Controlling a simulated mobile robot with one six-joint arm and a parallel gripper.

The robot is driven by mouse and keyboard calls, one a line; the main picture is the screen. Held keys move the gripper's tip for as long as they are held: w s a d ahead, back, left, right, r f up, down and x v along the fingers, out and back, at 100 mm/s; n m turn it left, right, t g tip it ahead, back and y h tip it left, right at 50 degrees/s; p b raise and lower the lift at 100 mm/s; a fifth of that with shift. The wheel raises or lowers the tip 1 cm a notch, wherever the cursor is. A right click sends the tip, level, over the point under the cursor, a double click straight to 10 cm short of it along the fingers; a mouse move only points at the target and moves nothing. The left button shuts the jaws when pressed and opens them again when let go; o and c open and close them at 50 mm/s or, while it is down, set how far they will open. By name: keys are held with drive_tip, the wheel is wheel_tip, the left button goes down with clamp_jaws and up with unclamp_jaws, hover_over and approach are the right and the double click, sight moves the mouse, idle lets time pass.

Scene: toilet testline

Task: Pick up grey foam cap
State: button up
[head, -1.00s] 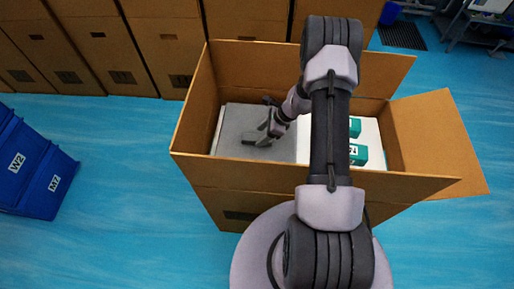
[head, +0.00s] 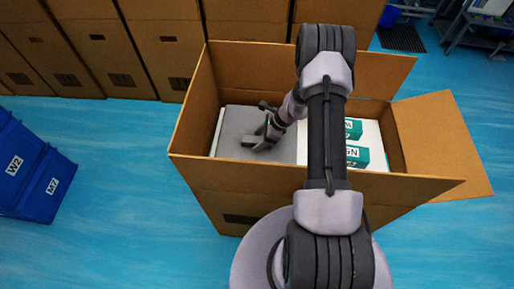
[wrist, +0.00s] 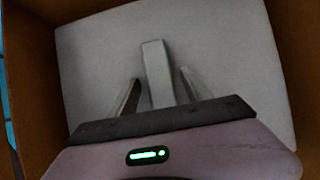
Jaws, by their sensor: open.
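The grey foam cap (head: 234,128) lies flat in the left part of the open cardboard box. In the wrist view the cap (wrist: 225,55) fills most of the picture as a pale grey slab. A lighter narrow bar (wrist: 155,60) stands out between the fingers; it looks like a raised rib on the cap. My gripper (head: 255,143) is over the cap, pointing down at it. In the wrist view my gripper (wrist: 160,74) is open, with one finger on each side of the bar. I cannot tell whether the fingers touch it.
The cardboard box (head: 300,182) has walls around the cap and a flap (head: 440,145) folded out at right. Green-and-white packs (head: 358,155) lie in its right part. Blue bins (head: 35,170) stand at left. More cardboard boxes (head: 150,50) line the back.

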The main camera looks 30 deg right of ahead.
clamp_jaws()
idle(1.4)
